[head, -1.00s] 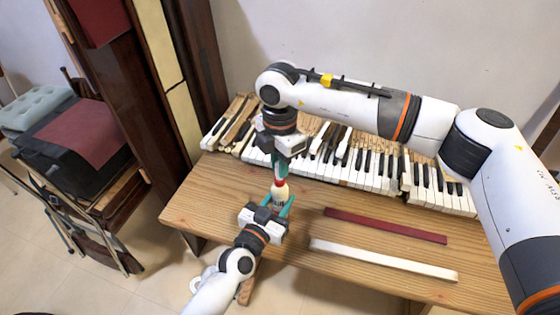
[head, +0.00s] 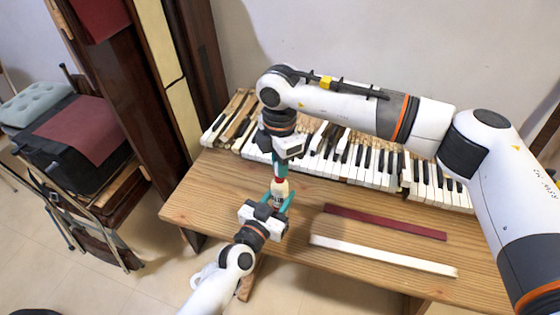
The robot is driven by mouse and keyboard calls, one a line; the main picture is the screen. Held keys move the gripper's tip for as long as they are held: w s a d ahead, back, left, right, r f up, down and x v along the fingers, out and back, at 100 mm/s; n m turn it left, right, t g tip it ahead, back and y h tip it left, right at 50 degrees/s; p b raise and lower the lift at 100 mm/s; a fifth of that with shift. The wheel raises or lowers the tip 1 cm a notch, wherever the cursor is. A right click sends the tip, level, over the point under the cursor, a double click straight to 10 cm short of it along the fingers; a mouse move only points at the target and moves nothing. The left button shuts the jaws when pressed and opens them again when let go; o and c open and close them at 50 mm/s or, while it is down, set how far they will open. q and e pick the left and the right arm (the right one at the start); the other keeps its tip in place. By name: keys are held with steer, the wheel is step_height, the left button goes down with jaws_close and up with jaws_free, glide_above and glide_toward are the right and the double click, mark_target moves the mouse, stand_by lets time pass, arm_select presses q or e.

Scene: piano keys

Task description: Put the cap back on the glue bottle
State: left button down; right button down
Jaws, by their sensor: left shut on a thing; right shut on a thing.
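The glue bottle (head: 280,189), pale with a label, stands about upright between the teal fingers of my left gripper (head: 279,199), which is shut on it over the table's left part. My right gripper (head: 279,172) points down from above and is shut on the small red cap (head: 275,180), mostly hidden by its fingers. The cap is right at the bottle's top. I cannot tell whether it touches or is seated on the neck.
The wooden table (head: 220,205) has a dark red strip (head: 385,223) and a white strip (head: 384,257) lying at right. Rows of piano keys (head: 375,168) lie along the back, some loose at left. A chair with cushions (head: 85,130) stands far left.

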steer(key=m, duration=0.8)
steer(key=shift+m, duration=0.3)
steer(key=c, duration=1.3)
jaws_free()
steer(key=shift+r, duration=2.25)
steer(key=shift+c, duration=0.5)
